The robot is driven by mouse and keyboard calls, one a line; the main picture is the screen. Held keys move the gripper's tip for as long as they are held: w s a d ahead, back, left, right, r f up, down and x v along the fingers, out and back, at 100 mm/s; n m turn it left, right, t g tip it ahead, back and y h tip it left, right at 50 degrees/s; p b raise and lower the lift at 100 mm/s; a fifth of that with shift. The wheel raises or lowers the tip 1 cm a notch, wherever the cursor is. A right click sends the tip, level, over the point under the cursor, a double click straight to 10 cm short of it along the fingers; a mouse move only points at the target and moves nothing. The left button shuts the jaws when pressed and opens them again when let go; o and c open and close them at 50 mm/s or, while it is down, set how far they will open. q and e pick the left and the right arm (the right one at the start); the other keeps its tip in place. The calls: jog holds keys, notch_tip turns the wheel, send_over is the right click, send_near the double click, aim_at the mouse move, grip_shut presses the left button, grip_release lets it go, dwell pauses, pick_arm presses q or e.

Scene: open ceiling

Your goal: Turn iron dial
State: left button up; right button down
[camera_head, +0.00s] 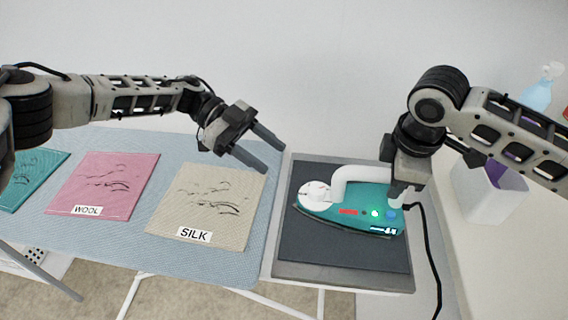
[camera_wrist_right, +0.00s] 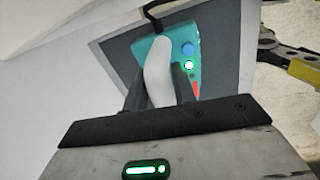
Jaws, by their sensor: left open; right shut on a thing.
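A teal iron (camera_head: 345,222) lies flat on a dark pad (camera_head: 310,248) at the right end of the ironing board. Its round white dial (camera_head: 316,193) is near the pointed left end. Its white handle (camera_head: 352,175) arches over the body. My right gripper (camera_head: 392,188) is at the rear end of the handle. In the right wrist view, the right fingers (camera_wrist_right: 160,88) are shut on the white handle (camera_wrist_right: 157,72), with the teal body (camera_wrist_right: 149,48) beneath. My left gripper (camera_head: 265,152) is open and empty, above the board and left of the iron, apart from the dial.
Cloths labelled silk (camera_head: 207,203) and wool (camera_head: 103,184) lie on the blue board (camera_head: 255,240), with a teal cloth (camera_head: 32,172) at far left. A black cord (camera_head: 432,250) hangs right of the pad. A white bin (camera_head: 490,200) and a spray bottle (camera_head: 541,90) stand at right.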

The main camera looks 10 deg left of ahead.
pick_arm(q)
jog(key=shift+w+a+r, duration=0.1)
jog(key=shift+a+r, duration=0.1)
jog(key=shift+a, duration=0.25)
